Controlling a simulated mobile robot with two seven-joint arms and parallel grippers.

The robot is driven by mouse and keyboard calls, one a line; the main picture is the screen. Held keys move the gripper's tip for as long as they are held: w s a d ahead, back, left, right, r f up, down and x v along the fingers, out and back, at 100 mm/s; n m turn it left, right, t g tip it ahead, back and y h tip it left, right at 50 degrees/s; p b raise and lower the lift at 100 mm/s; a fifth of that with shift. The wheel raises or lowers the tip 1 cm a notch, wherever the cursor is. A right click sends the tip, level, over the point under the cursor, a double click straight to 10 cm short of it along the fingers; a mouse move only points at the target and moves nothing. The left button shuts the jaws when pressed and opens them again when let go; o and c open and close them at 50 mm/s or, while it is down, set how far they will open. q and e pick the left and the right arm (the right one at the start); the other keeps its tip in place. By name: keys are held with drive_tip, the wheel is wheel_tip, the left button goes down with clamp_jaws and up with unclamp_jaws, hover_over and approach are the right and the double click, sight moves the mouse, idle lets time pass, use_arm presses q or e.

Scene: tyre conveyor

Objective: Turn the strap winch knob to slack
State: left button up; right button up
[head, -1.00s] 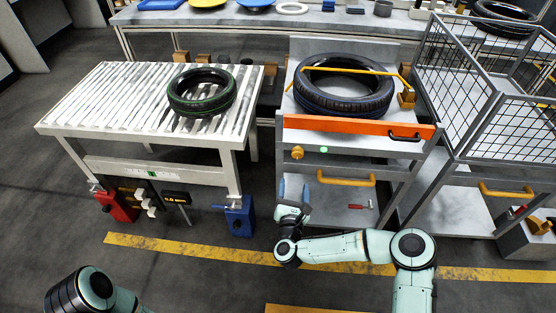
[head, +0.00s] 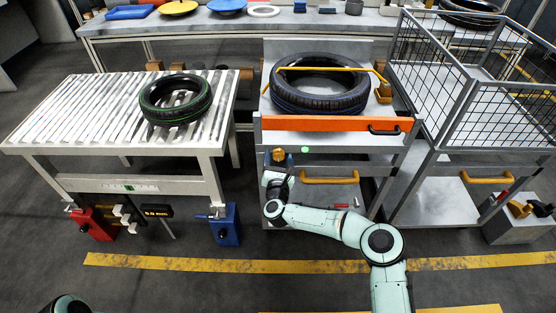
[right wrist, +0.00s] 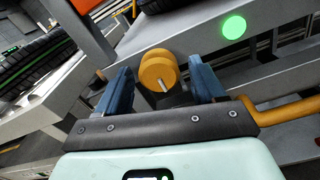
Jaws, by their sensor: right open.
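The strap winch knob (right wrist: 158,74) is a yellow round knob with a pale pointer mark on its face. It also shows in the head view (head: 279,155) on the front of the cart, below the orange bar. My right gripper (right wrist: 160,88) is open, with a blue finger on each side of the knob. I cannot tell whether either finger touches it. In the head view my right gripper (head: 279,162) is at the knob and partly covers it. A yellow strap (head: 322,69) lies over the tyre (head: 318,100) on the cart. My left gripper is not in view.
A green light (right wrist: 233,27) is right of the knob. The orange bar (head: 330,124) is above it and a yellow handle (head: 329,180) below right. A roller conveyor (head: 60,105) with another tyre (head: 175,115) stands left. A wire cage (head: 470,100) stands right.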

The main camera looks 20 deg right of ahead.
drive_tip(key=c, duration=1.1)
drive_tip(key=shift+o, duration=0.2)
drive_tip(key=shift+n, duration=0.3)
